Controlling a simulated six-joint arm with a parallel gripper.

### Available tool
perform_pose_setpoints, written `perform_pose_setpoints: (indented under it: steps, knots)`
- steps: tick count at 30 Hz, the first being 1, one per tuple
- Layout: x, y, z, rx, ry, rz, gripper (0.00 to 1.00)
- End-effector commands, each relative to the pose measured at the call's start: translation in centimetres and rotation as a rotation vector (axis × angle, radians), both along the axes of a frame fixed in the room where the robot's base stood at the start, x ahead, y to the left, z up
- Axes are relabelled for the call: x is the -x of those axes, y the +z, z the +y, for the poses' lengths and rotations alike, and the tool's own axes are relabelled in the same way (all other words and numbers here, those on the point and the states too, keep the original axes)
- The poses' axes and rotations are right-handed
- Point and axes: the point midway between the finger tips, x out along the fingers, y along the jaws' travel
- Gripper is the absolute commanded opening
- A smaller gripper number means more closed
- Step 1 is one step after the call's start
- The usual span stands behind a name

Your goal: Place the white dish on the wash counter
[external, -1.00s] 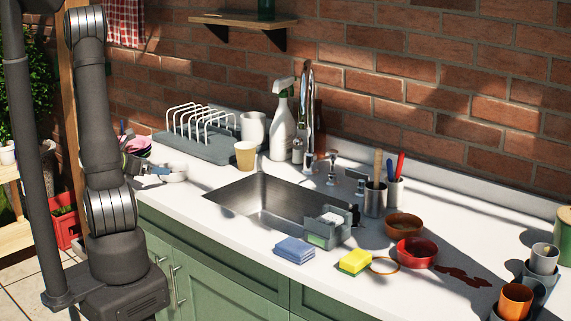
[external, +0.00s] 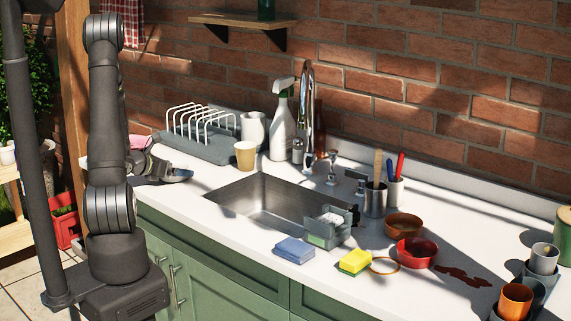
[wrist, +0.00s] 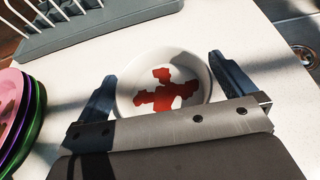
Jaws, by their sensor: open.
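The white dish (wrist: 160,66) is a round bowl with red stains inside. In the wrist view it sits on the white counter between the two dark fingers of my gripper (wrist: 162,72), which is open. The fingers flank its rim; I cannot tell whether either touches it. In the external view my gripper (external: 180,175) is low over the left end of the wash counter (external: 205,179), and it and my arm hide the dish.
Stacked coloured plates (wrist: 12,105) are close on the left in the wrist view. The sink (external: 265,200) lies right, with sponges (external: 354,261) and red bowls (external: 417,251) beyond.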

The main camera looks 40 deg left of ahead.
Motion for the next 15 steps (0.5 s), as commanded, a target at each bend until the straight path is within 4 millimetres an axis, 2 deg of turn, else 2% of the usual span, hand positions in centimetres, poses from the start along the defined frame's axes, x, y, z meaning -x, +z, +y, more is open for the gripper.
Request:
perform_pose_setpoints:
  steps: [6,11,15]
  knots:
    - [-0.04,-0.02,0.01,0.001,0.001,0.0,0.98]
    - [-0.02,-0.01,0.0,0.001,0.0,0.0,0.67]
    - [-0.03,0.01,0.01,0.0,0.0,-0.001,0.59]
